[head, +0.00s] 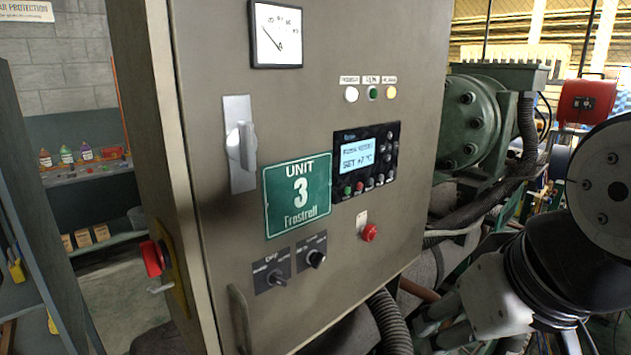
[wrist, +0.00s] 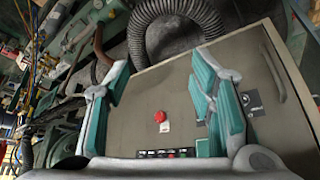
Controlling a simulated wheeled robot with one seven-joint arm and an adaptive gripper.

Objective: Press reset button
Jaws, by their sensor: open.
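A red round button (head: 369,232) sticks out from the lower right of the grey cabinet door, under a small label. It also shows between my fingers in the wrist view (wrist: 160,116). A black control panel (head: 366,160) above it has a lit display and several small buttons, one red and one green. No lettering that I can read marks any of them as reset. My gripper (wrist: 162,75) is open and empty, with teal-padded fingers spread wide. In the head view my gripper (head: 440,318) is at the lower right, apart from the door.
The cabinet (head: 325,100) carries a gauge (head: 276,35), a handle (head: 241,150), two rotary switches (head: 297,262) and a red switch (head: 153,258) on its left side. Corrugated hoses (head: 390,320) and a green machine (head: 475,115) stand to its right.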

